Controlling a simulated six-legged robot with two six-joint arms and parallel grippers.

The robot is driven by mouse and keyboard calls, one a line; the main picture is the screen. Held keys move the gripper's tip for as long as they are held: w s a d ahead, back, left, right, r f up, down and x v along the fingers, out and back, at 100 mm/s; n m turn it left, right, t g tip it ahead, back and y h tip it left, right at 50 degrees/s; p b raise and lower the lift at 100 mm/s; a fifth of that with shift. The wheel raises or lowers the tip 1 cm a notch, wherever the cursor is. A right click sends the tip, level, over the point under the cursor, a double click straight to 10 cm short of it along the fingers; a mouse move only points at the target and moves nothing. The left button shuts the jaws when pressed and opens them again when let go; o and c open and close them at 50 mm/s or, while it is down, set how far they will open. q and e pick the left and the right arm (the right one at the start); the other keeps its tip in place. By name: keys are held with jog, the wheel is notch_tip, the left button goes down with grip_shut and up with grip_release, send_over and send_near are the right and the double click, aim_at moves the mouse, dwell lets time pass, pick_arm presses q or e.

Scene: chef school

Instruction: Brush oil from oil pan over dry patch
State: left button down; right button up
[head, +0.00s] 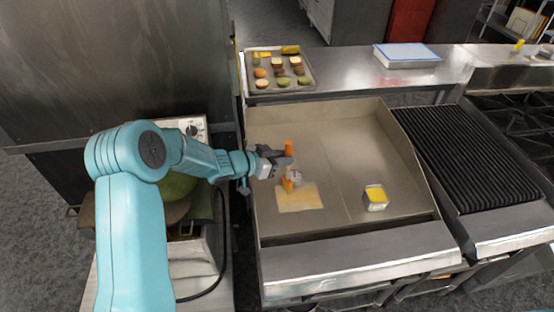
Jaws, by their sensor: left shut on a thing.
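A flat griddle (330,140) with raised side walls lies in front of me. A pale tan patch (299,198) lies on its surface at the left. A small square pan with yellow oil (376,194) stands on the griddle to the right of the patch. My left gripper (283,162) is over the left part of the griddle, just behind the patch. It is shut on a brush with an orange handle (289,148). The brush's lower end is close to the patch's far edge; I cannot tell whether it touches. My right gripper is not in view.
A tray (312,88) of several small round items stands on the steel counter behind the griddle. A white-and-blue box (407,54) is farther right. A black ribbed grill (466,155) adjoins the griddle's right side. The griddle's far middle is bare.

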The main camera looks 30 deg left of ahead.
pick_arm(q)
jog(key=w+d+b, duration=0.1)
jog(key=w+d, duration=0.5)
jog(key=d, duration=0.2)
jog(key=shift+d+b, duration=0.15)
jog(key=shift+b, duration=0.15)
dwell(0.5)
jog(key=shift+w, duration=0.1)
notch_tip(320, 180, up, 6)
jog(key=p, duration=0.2)
jog(key=shift+p, duration=0.35)
jog(key=shift+r, duration=0.1)
